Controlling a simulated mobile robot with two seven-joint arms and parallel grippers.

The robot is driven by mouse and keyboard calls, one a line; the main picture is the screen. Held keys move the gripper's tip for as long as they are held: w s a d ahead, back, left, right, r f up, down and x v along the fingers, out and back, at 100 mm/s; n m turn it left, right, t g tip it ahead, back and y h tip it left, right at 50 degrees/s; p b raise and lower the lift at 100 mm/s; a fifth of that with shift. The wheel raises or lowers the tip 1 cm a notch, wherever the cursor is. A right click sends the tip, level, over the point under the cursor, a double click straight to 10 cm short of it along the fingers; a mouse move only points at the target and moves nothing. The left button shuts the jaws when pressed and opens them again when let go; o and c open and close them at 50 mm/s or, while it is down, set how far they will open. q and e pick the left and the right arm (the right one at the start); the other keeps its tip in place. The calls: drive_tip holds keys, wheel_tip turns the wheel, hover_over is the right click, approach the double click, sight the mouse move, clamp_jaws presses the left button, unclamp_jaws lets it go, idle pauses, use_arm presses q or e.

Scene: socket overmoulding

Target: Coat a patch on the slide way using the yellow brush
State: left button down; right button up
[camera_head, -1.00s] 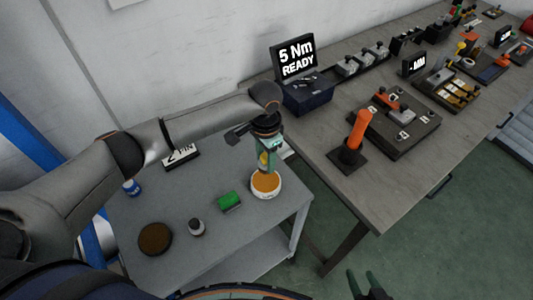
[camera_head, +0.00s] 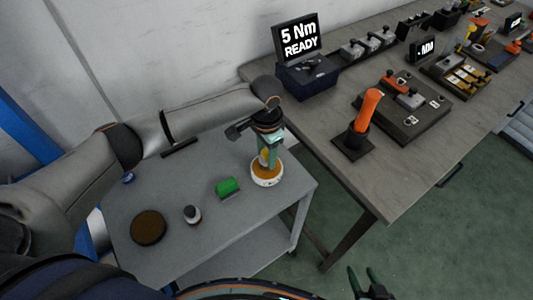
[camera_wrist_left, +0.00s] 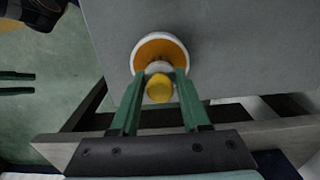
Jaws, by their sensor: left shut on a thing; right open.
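My left gripper (camera_head: 267,155) is shut on the yellow brush (camera_wrist_left: 159,88), whose yellow end faces the camera in the left wrist view. The brush also shows partly between the fingers in the head view (camera_head: 264,157). It points down into a white bowl (camera_head: 267,183) with an orange-brown filling, near the right edge of the grey side table. The brush's lower end is hidden, so I cannot tell how deep it reaches. The bowl also shows in the left wrist view (camera_wrist_left: 137,62). My right gripper (camera_head: 367,283) is open and empty, low over the floor. I cannot pick out the slide way.
On the grey table (camera_head: 220,238) stand a green block (camera_head: 227,187), a small dark-and-white bottle (camera_head: 192,214) and a brown disc (camera_head: 148,227). The long bench (camera_head: 345,190) at right carries a "5 Nm READY" display (camera_head: 297,40), an orange-handled tool (camera_head: 368,108) and several fixtures.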

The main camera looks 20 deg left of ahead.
sight(266, 151)
use_arm(q)
drive_tip(key=shift+f, duration=0.5)
idle(0.8)
drive_tip(key=shift+s+f+p, duration=0.1)
drive_tip(key=shift+f+p, duration=0.1)
drive_tip(key=shift+p, duration=0.2)
idle(2.1)
wheel_tip(266, 151, up, 3)
drive_tip(key=p, duration=0.3)
drive_tip(key=shift+p, duration=0.3)
wheel_tip(266, 151, up, 2)
drive_tip(key=shift+r+p, duration=0.1)
drive_tip(key=shift+p, duration=0.6)
drive_tip(key=shift+r, duration=1.05)
